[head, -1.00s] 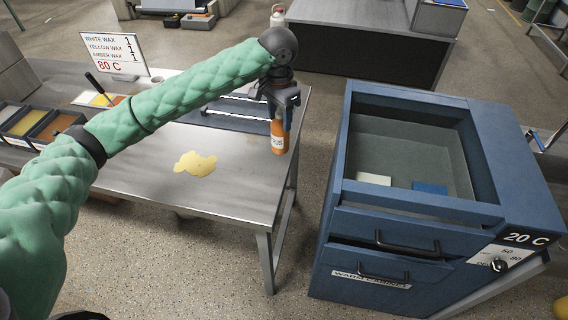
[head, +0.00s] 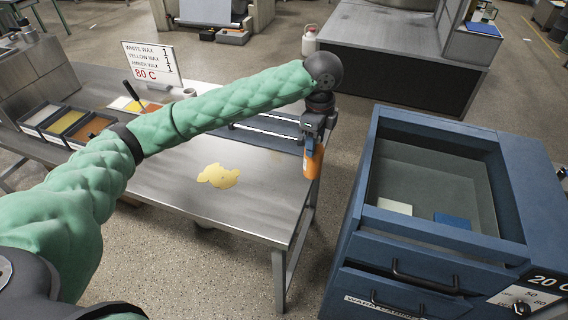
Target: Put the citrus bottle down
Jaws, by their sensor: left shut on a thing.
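The citrus bottle (head: 314,163) is orange with a pale label. It is upright at the right edge of the steel table (head: 262,215). My left gripper (head: 313,140) points down from above and is shut on the bottle's upper part. I cannot tell whether the bottle's base touches the table top or hangs just past its edge. My right gripper is not in view.
A yellow puddle (head: 218,176) lies on the table. Wax trays (head: 65,122) and a sign (head: 151,62) stand at the left. A blue cabinet (head: 440,248) with an open top stands to the right, across a floor gap.

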